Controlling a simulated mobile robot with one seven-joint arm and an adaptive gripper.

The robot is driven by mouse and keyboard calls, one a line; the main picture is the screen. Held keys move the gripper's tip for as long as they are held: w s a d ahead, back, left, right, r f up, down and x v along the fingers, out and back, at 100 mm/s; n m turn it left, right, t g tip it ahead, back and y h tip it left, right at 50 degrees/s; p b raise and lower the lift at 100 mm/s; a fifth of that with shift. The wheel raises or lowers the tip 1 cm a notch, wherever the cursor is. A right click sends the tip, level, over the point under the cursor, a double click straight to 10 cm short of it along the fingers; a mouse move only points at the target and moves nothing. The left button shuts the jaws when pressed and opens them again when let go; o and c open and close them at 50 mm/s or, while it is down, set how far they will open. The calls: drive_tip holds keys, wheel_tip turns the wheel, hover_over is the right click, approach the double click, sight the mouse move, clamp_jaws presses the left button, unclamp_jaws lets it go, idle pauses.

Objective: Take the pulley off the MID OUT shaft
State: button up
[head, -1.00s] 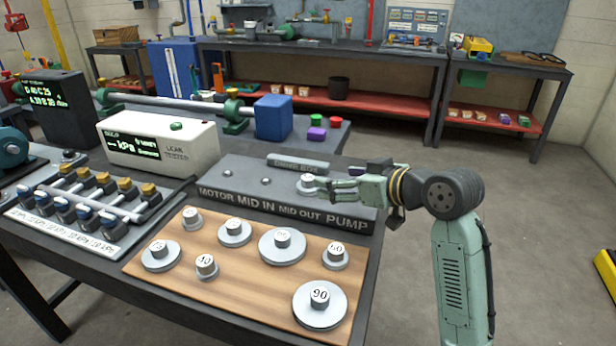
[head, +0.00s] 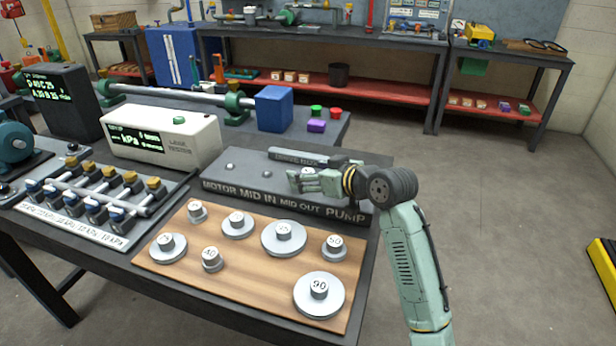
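The box with the words MOTOR, MID IN, MID OUT and PUMP along its front edge (head: 222,190) stands at the back of the near bench. Two small bare shaft tips show on its top, one at the left (head: 229,166) and one nearer the middle (head: 264,175). A small pale pulley (head: 307,170) is at the MID OUT side, mostly hidden behind my fingers. My gripper (head: 297,181) reaches in from the right, low over the box top, with its fingers at the pulley. Whether they touch it or are closed on it is not clear.
A wooden board (head: 190,258) in front holds several grey numbered pulleys, including a large one marked 90 (head: 319,291). A dark bar (head: 305,157) lies at the box's back edge. The leak tester (head: 165,138) stands to the left.

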drive_tip(key=shift+c, duration=0.3)
drive_tip(key=c, duration=1.5)
